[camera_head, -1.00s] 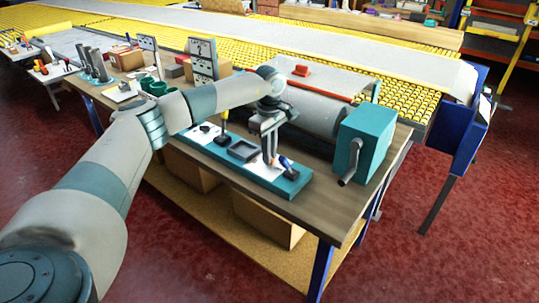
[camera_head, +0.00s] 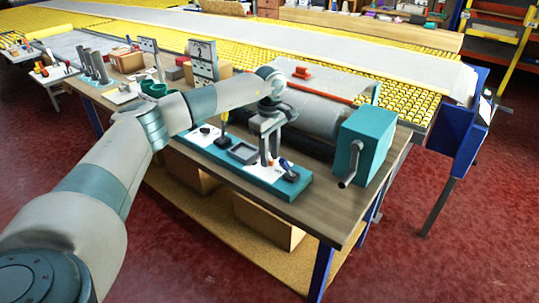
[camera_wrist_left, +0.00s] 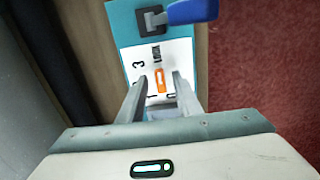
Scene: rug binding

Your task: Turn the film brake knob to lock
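A teal panel (camera_head: 228,158) lies along the front of the workbench. Near its right end is a white plate (camera_wrist_left: 183,52) with black numbers and an orange knob or pointer (camera_wrist_left: 159,80). A blue-handled lever (camera_wrist_left: 192,11) on a dark square base stands just beyond the plate; it also shows in the head view (camera_head: 287,167). My left gripper (camera_head: 269,160) points down over this end of the panel. In the left wrist view its two fingers (camera_wrist_left: 157,82) are apart, one on each side of the orange piece. Contact cannot be told. My right gripper is out of view.
A grey roll (camera_head: 316,117) lies behind the panel. A teal box (camera_head: 366,143) with a crank (camera_head: 350,166) stands to the right. Floor beside the bench is clear.

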